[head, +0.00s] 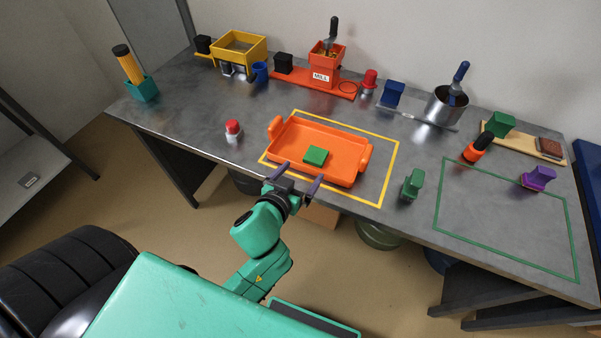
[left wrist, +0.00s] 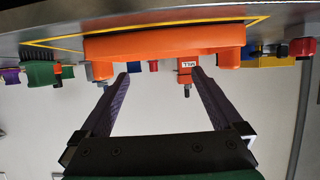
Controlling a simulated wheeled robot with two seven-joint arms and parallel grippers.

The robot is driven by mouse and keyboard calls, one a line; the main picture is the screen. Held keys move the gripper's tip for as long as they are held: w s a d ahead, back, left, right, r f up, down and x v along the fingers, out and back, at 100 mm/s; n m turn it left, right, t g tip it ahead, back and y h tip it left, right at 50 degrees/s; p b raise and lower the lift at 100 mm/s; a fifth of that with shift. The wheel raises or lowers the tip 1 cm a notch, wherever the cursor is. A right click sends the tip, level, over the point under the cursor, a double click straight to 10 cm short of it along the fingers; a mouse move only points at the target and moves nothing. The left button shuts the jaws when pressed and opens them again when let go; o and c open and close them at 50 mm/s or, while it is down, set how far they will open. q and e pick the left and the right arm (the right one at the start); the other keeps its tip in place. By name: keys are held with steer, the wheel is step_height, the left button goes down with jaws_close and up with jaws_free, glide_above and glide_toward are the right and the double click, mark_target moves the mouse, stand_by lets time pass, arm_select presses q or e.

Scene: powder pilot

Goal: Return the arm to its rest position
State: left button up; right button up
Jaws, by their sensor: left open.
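My left gripper (head: 301,174) is open and empty, at the near side of the orange tray (head: 291,142). Its two dark fingers point toward the tray and are spread apart. In the left wrist view the open fingers (left wrist: 160,73) show in front of the tray's orange wall (left wrist: 165,42), with nothing between them; that picture is upside down. Contact between fingers and tray cannot be told. My teal left arm (head: 258,235) reaches up from below in the head view. The tray holds a small green block (head: 316,155). My right gripper is not in view.
The tray sits inside a yellow outline (head: 393,163) on the grey table (head: 205,125). The orange mill (head: 325,72) and a steel pot (head: 446,107) stand behind. The green outline (head: 436,204) is mostly empty.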

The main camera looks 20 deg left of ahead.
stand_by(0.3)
arm_select(q)
steer(key=s+a+f+n+g+y, duration=0.1)
steer(key=s+a+f+g, duration=0.1)
steer(key=a, duration=0.2)
steer(key=s+a+f+g+y, duration=0.1)
steer(key=s+a+f+g, duration=0.1)
steer(key=a+g, duration=0.15)
steer(key=s+f+m+g+h, duration=0.1)
steer(key=s+f+m+g, duration=0.1)
steer(key=s+g, duration=0.5)
step_height(320, 180, down, 21)
steer(key=s+t, duration=0.2)
steer(key=s, duration=0.1)
steer(key=s+a+f+g, duration=0.1)
steer(key=s+a+f, duration=0.1)
steer(key=s+f, duration=0.6)
steer(key=s+a+f+g, duration=0.1)
steer(key=s+f, duration=0.7)
steer(key=s, duration=0.1)
steer(key=shift+s+a+f+m, duration=0.3)
steer(key=shift+s+a, duration=0.05)
steer(key=shift+a, duration=0.05)
